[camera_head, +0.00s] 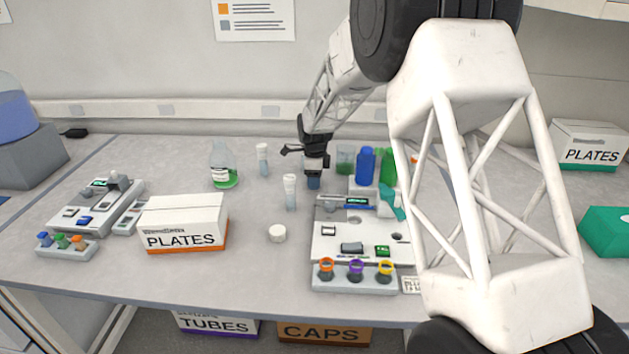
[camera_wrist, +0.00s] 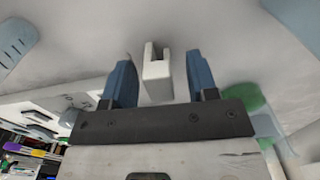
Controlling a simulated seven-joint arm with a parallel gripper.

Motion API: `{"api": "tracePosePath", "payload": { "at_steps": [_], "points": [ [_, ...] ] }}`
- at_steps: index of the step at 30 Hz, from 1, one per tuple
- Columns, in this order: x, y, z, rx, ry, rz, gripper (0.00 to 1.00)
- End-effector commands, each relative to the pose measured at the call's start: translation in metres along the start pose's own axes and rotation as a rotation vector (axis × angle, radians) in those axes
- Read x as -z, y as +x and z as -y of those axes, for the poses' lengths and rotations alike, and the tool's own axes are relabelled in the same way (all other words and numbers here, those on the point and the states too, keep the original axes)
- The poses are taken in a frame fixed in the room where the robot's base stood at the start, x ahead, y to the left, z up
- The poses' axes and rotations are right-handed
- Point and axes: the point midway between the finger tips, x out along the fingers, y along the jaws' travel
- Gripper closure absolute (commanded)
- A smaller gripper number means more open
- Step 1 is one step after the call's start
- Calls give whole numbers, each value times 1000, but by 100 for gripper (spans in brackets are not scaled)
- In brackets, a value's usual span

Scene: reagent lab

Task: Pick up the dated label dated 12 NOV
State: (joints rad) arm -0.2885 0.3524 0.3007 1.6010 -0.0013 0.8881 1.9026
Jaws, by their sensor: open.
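I cannot make out a label reading 12 NOV in either view. A small white card with dark print (camera_head: 410,285) lies at the right front corner of the white device, partly behind my arm; its text is too small to read. My gripper (camera_head: 314,184) is over the back middle of the bench, behind the device. In the wrist view my gripper (camera_wrist: 160,62) has its two blue fingers apart. A white slotted block (camera_wrist: 158,80) shows between them, apart from both; I cannot tell what it belongs to.
The white device (camera_head: 330,245) has a rack with orange, purple and yellow rings (camera_head: 355,283) in front. A PLATES box (camera_head: 182,224), a round white cap (camera_head: 277,233), a capped tube (camera_head: 290,192) and a green-liquid bottle (camera_head: 222,168) stand to its left. Blue and green bottles (camera_head: 366,166) stand behind.

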Motion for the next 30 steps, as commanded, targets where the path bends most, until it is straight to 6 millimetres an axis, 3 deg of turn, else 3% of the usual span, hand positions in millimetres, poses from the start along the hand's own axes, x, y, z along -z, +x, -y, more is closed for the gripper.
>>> {"api": "tracePosePath", "payload": {
  "at_steps": [20,30],
  "points": [
    [0,6,0,1,0,0,47],
    [0,6,0,1,0,0,99]
  ]
}}
